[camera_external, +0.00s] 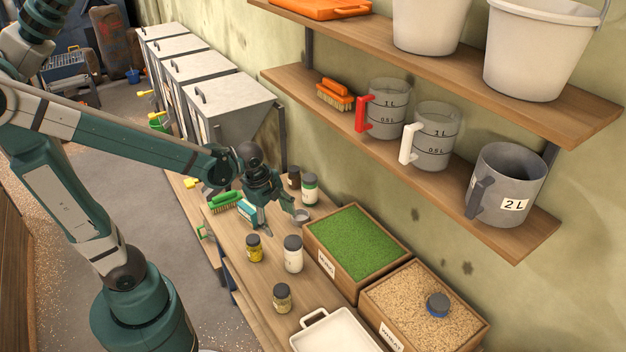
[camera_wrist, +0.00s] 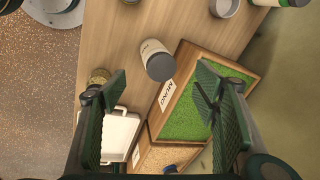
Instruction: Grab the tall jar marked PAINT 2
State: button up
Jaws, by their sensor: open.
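A tall white jar with a dark lid (camera_external: 293,253) stands upright on the wooden bench; its label is too small to read, so I cannot tell whether it is PAINT 2. It also shows in the wrist view (camera_wrist: 155,55), beyond the fingertips and between them in the picture. Another tall jar, white with a green band (camera_external: 310,189), stands farther back beside a dark jar (camera_external: 294,178). My gripper (camera_external: 275,207) is open and empty above the bench, behind the white jar. Its two fingers are spread wide in the wrist view (camera_wrist: 160,92).
Short yellowish jars (camera_external: 253,249) (camera_external: 282,298) stand left of and in front of the white jar. A crate of green grains (camera_external: 312,242), a wheat crate (camera_external: 372,318) and a white tray (camera_external: 300,342) crowd the bench. Shelves with jugs (camera_external: 431,136) overhang the right.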

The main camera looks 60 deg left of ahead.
aim_at(293, 241)
jog(key=w+f+m, duration=0.1)
jog(key=f+m, duration=0.1)
jog(key=f, duration=0.1)
jog(key=w+d+f+m+g, duration=0.1)
jog(key=f+m, duration=0.2)
jog(key=w+d+f+m+g, duration=0.1)
jog(key=w+f+m, duration=0.1)
jog(key=f+m, duration=0.1)
jog(key=shift+f, duration=0.25)
jog(key=shift+w+f+m+g, duration=0.2)
jog(key=shift+f+m+g, duration=0.2)
jog(key=shift+f+m, duration=0.35)
jog(key=shift+f, duration=0.15)
jog(key=shift+f, duration=1.25)
jog(key=shift+f, duration=0.15)
jog(key=shift+f+b, duration=0.4)
jog(key=shift+f, duration=2.05)
jog(key=c, duration=1.3)
